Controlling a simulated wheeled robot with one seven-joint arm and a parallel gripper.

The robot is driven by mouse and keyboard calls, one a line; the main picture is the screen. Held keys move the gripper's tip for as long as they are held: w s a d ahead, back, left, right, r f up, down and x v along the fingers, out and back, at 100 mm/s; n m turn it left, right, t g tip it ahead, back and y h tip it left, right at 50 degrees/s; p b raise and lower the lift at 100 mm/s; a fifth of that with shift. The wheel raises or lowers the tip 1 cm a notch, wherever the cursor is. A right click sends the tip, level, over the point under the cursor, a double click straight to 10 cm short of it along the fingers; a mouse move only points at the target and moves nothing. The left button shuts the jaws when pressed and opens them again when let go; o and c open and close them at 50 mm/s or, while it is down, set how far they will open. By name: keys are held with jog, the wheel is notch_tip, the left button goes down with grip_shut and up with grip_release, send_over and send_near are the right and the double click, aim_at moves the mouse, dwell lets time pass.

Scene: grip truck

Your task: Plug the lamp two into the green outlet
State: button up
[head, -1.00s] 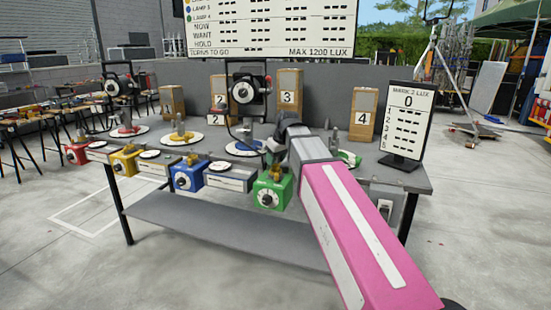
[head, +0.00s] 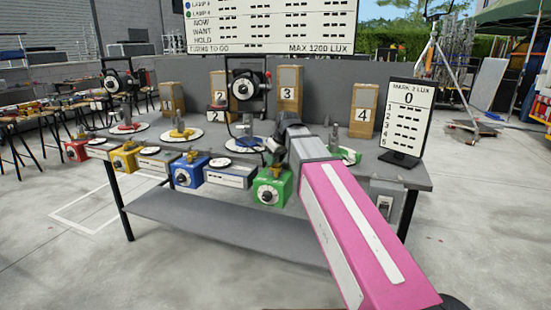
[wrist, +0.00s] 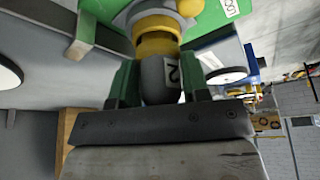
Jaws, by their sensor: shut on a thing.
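My gripper (wrist: 160,88) is shut on a grey plug (wrist: 154,82) marked 2, held between its two green fingers in the wrist view. A yellow collar (wrist: 158,42) sits right beyond the plug, against a green surface (wrist: 226,46), which looks like the green outlet. I cannot tell whether the plug is seated. In the head view the green outlet box (head: 272,187), with a dial and brass parts on top, stands at the table's front edge. A black lamp (head: 247,87) stands behind, by a 2 tag.
Blue (head: 189,174), yellow (head: 123,160) and red boxes line the front edge to the left. A score sign (head: 406,115) stands at the table's right end. Numbered wooden blocks and a grey panel (head: 330,90) stand at the back. The floor in front is clear.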

jog(key=shift+f, duration=0.25)
jog(key=o, duration=1.4)
jog(key=shift+r, duration=0.15)
jog(key=shift+r, duration=2.35)
jog(key=shift+d, duration=0.1)
